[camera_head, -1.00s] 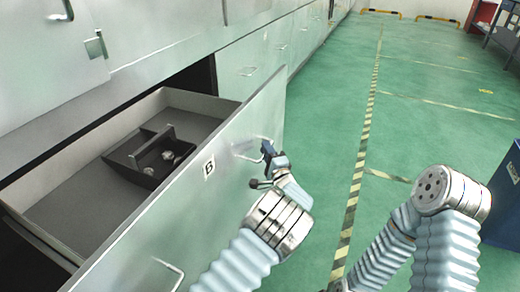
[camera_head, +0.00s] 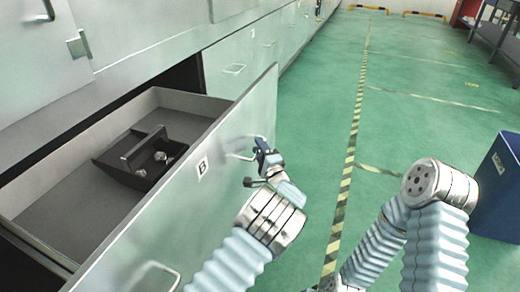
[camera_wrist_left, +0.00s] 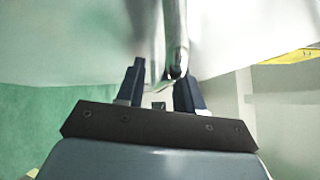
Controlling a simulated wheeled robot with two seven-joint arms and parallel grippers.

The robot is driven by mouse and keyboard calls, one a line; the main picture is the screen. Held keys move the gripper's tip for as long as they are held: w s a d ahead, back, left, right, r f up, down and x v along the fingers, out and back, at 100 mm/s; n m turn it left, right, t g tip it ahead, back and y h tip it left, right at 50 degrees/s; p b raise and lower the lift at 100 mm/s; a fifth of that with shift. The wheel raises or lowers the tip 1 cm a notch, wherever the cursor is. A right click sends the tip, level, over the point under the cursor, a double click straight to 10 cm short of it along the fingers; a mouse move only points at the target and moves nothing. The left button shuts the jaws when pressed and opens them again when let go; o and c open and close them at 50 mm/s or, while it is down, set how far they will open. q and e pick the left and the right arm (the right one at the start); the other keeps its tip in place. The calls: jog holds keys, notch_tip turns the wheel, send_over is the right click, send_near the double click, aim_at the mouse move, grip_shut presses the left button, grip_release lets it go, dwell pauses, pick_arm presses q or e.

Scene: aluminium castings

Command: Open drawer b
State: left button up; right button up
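Drawer b (camera_head: 190,200), a pale grey metal drawer marked with a letter B label (camera_head: 202,167), stands pulled well out of the cabinet, its inside showing. My left gripper (camera_head: 262,153) is at the far handle (camera_head: 240,156) on the drawer's front. The right finger seems to touch the bar; contact on the left is less clear. My right gripper is out of view.
A dark tray (camera_head: 120,168) with small metal parts lies in the drawer. A second handle (camera_head: 158,268) is on its near front. Closed cabinet fronts (camera_head: 240,60) run along the left. A blue bin (camera_head: 495,190) stands at right. The green floor (camera_head: 420,110) between is largely clear.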

pick_arm(q)
jog(key=v, duration=1.4)
jog(key=shift+f, duration=0.1)
